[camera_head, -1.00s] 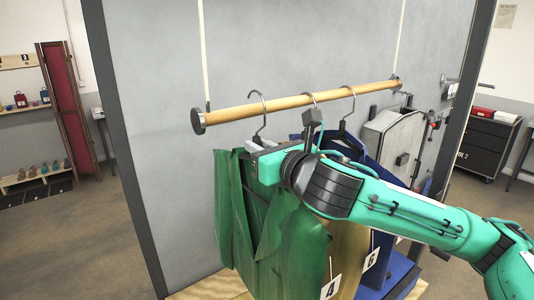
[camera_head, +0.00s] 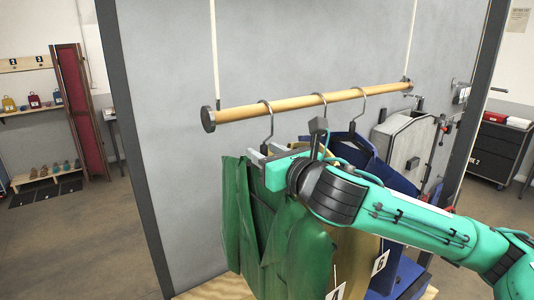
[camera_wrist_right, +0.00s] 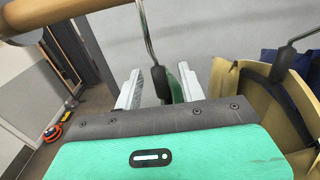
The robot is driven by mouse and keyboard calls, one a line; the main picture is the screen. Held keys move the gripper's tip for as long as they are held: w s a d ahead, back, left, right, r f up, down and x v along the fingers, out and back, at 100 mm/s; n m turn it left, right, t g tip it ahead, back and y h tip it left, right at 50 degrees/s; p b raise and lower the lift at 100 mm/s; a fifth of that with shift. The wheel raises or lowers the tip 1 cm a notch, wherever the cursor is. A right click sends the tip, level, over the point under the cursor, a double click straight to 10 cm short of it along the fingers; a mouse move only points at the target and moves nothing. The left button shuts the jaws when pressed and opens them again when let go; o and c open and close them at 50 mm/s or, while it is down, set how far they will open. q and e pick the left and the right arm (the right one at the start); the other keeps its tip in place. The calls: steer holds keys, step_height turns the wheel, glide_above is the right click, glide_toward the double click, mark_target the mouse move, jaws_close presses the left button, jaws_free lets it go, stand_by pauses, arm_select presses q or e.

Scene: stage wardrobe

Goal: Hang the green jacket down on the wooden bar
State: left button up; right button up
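The green jacket (camera_head: 284,235) hangs upright on a hanger whose metal hook (camera_head: 267,112) goes over the wooden bar (camera_head: 310,101) near its left end. In the right wrist view the hook's stem (camera_wrist_right: 148,35) runs down from the bar (camera_wrist_right: 55,14) to a dark neck. My right gripper (camera_head: 264,155) is at the hanger's neck, just below the bar. In the right wrist view its fingers (camera_wrist_right: 158,90) stand apart on either side of the neck, with gaps showing, so it is open. The jacket's right side is partly hidden behind my right arm. My left gripper is not in view.
A tan garment (camera_wrist_right: 232,92) and a blue garment (camera_head: 350,148) hang close on the right of the green jacket. Number tags show low on the garments. A grey panel (camera_head: 165,150) stands behind the bar. The bar's left end (camera_head: 209,119) is clear.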

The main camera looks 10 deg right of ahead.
steer(key=shift+f, duration=0.1)
steer(key=shift+s+d, duration=0.15)
steer(key=shift+s, duration=0.15)
steer(key=b+v, duration=0.4)
steer(key=v, duration=0.5)
steer(key=shift+s+d+f, duration=0.1)
steer(key=shift+s+d, duration=0.05)
steer(key=shift+s, duration=0.05)
steer(key=b+v, duration=0.2)
steer(key=b, duration=0.3)
steer(key=shift+s, duration=0.1)
steer(key=shift+s+d+b, duration=0.2)
steer(key=shift+s+b, duration=0.45)
steer(key=shift+b, duration=0.4)
